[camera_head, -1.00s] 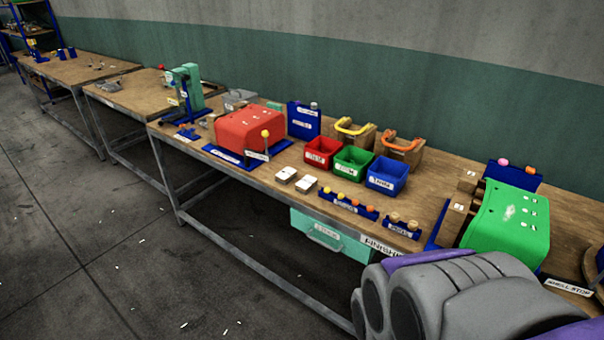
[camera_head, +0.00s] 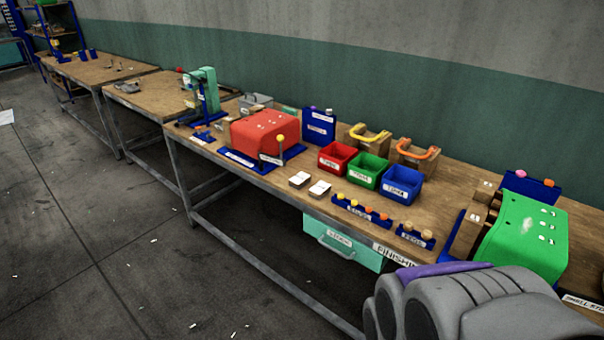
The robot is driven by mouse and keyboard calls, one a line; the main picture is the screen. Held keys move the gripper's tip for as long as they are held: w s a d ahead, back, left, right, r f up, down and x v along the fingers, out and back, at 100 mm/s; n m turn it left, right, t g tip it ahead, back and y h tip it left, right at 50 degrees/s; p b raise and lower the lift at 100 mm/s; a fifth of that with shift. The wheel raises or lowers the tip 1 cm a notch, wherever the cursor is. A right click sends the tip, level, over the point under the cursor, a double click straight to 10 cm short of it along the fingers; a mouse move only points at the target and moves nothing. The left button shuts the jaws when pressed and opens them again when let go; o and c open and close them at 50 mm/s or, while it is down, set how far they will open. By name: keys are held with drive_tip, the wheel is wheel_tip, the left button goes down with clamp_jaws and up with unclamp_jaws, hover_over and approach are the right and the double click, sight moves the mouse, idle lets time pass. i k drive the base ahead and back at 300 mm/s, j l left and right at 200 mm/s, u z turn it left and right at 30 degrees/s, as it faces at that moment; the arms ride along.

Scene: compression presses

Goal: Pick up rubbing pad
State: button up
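I cannot tell for sure which thing is the rubbing pad. Two small flat blocks with white labelled tops lie side by side near the bench's front edge, the left block (camera_head: 300,180) and the right block (camera_head: 320,189). Two wooden blocks with curved handles stand at the back, one with a yellow handle (camera_head: 371,135) and one with an orange handle (camera_head: 418,152). A grey and purple part of my own body fills the bottom right corner. My gripper's fingers do not show.
A red press (camera_head: 262,129) stands left of the flat blocks. Red (camera_head: 337,157), green (camera_head: 364,169) and blue (camera_head: 402,184) bins stand behind them. A green press (camera_head: 523,235) is at right. A teal drawer (camera_head: 342,244) hangs under the bench.

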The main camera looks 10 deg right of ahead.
sight(320, 190)
drive_tip(key=z, duration=2.6)
drive_tip(key=u, duration=2.3)
drive_tip(key=i+j+u, duration=0.2)
drive_tip(key=i+j+z, duration=0.1)
drive_tip(key=i+j, duration=0.4)
drive_tip(key=i, duration=0.15)
drive_tip(key=i+j+z, duration=0.15)
drive_tip(key=i+j, duration=0.35)
drive_tip(key=i, duration=0.15)
